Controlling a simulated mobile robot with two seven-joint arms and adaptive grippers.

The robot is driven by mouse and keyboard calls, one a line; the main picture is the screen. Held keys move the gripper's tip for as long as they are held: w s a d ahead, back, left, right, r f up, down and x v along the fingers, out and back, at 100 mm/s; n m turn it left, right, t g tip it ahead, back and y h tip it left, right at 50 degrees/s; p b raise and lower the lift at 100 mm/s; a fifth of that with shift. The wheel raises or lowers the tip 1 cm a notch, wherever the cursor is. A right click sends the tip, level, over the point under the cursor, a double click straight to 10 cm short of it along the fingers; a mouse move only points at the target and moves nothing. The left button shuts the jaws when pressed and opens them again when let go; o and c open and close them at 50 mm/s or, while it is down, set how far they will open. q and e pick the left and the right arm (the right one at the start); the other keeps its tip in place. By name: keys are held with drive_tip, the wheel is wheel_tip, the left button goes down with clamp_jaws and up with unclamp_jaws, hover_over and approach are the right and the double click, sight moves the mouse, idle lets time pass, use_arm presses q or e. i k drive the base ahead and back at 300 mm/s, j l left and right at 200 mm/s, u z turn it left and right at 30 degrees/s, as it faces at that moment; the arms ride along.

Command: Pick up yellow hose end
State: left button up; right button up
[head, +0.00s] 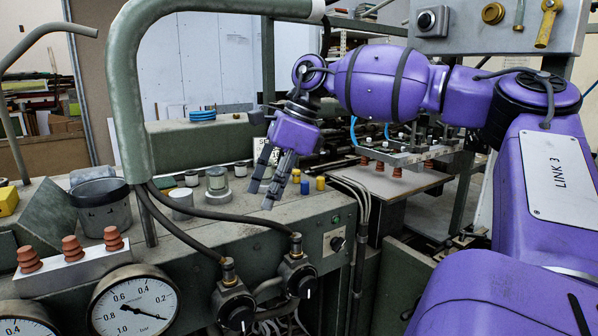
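No hose end can be told for certain. Two small yellow pieces stand on the machine's top near its right edge: a yellow cylinder (320,183) and a smaller yellow piece (296,176), with a small blue cylinder (305,187) between them. My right gripper (261,197) points down above the machine top, just left of these pieces. Its dark fingers are apart, and I see nothing between them. Whether the fingertips touch the surface is unclear. My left gripper is not in view.
The grey-green machine top (240,207) holds a grey pot (103,207) and several small jars. A thick bent pipe (131,90) and black hoses (185,238) stand left of my gripper. Pressure gauges (134,306) line the front. A yellow block (8,201) lies at far left.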

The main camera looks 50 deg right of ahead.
sight(297, 173)
drive_tip(key=i+l, duration=0.15)
drive_tip(key=l, duration=0.25)
drive_tip(key=i+l, duration=0.1)
drive_tip(key=l, duration=0.3)
drive_tip(key=i+l, duration=0.15)
drive_tip(key=l, duration=0.25)
drive_tip(key=i+l, duration=0.15)
drive_tip(key=l, duration=0.25)
